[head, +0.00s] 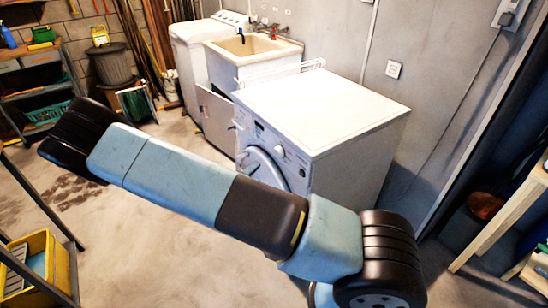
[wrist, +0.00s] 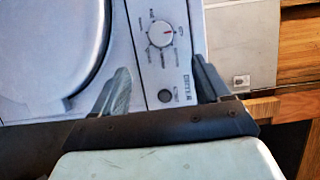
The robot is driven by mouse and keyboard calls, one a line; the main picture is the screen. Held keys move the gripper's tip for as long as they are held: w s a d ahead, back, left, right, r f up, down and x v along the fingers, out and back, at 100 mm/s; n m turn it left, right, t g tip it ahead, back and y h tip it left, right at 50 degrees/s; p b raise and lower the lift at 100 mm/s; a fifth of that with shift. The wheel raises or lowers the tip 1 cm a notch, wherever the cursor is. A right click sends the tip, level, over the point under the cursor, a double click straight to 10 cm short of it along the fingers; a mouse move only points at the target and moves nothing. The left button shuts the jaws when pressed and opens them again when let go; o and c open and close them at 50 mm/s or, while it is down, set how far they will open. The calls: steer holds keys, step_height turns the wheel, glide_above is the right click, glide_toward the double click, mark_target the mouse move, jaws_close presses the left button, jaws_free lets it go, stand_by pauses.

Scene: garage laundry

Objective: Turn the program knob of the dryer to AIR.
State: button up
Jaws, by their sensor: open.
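The white dryer (head: 330,108) stands against the grey wall in the head view, its front partly hidden by my arm. In the wrist view, its round program knob (wrist: 160,33) sits on the light control panel with small labels around it, too blurred to read. I cannot tell how far the fingertips are from the panel.
The round dryer door (wrist: 50,50) lies left of the panel in the wrist view. A dark round button (wrist: 165,96) sits between my fingers. A utility sink (head: 252,48) stands beyond the dryer. A wooden bench (head: 505,215) stands at the right.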

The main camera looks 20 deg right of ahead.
mark_target(277, 155)
steer(key=x, duration=1.3)
steer(key=shift+w+d, duration=0.2)
steer(key=shift+w, duration=0.05)
steer(key=c, duration=1)
steer(key=shift+s+a, duration=0.1)
steer(key=shift+a, duration=0.15)
steer(key=shift+c, duration=0.3)
steer(key=shift+d, duration=0.2)
